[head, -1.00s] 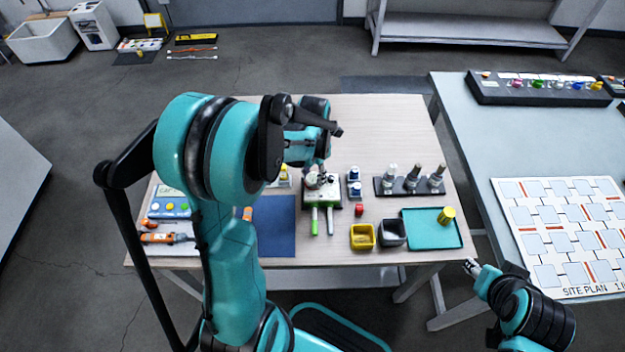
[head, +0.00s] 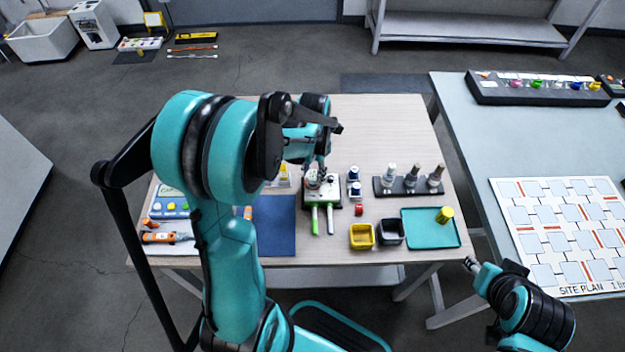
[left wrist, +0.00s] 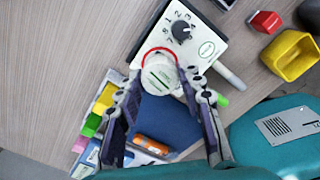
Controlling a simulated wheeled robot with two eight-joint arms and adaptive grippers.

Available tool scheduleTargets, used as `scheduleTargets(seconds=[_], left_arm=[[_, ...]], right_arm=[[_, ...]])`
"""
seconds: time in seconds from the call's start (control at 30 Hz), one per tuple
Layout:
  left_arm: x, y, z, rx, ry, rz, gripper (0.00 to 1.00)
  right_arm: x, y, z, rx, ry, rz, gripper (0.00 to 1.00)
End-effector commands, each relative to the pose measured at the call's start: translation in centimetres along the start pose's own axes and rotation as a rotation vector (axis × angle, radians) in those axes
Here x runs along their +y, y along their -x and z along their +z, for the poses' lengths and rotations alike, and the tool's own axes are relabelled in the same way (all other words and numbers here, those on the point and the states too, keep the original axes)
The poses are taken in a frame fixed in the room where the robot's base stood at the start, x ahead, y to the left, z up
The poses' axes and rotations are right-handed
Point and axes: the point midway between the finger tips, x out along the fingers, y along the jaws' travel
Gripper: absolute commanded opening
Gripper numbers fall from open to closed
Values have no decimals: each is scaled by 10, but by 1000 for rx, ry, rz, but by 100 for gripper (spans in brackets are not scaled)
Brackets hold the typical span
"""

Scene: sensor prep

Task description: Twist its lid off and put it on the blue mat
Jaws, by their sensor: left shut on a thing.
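A white round lid (left wrist: 160,75) with a red ring around its base sits at the end of a white device with a black dial (left wrist: 181,31). The device (head: 323,191) stands mid-table in the head view. My left gripper (head: 316,172) is over it, and in the left wrist view its fingers (left wrist: 161,80) are shut on the lid from both sides. What lies under the lid is hidden. The blue mat (head: 277,228) lies bare, left of the device. My right gripper (head: 471,264) is off the table's front right; its jaw state is too small to tell.
A yellow bin (head: 362,237), a dark bin (head: 391,233) and a teal tray (head: 425,232) with a yellow cylinder stand to the right. A red block (head: 359,209) and a dark rack (head: 409,187) are near. The back of the table is clear.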

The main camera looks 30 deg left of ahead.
Motion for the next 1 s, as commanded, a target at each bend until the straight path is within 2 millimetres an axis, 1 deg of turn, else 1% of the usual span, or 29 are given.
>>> scheduleTargets(seconds=[0.37,0.9,1.0], left_arm=[[0,2,0,0,0,0,21],[0,29,0,0,0,0,21],[0,31,0,0,0,0,21]], right_arm=[[0,1,-1,0,0,0,40],[0,18,-13,0,0,0,40],[0,19,-14,0,0,0,40]])
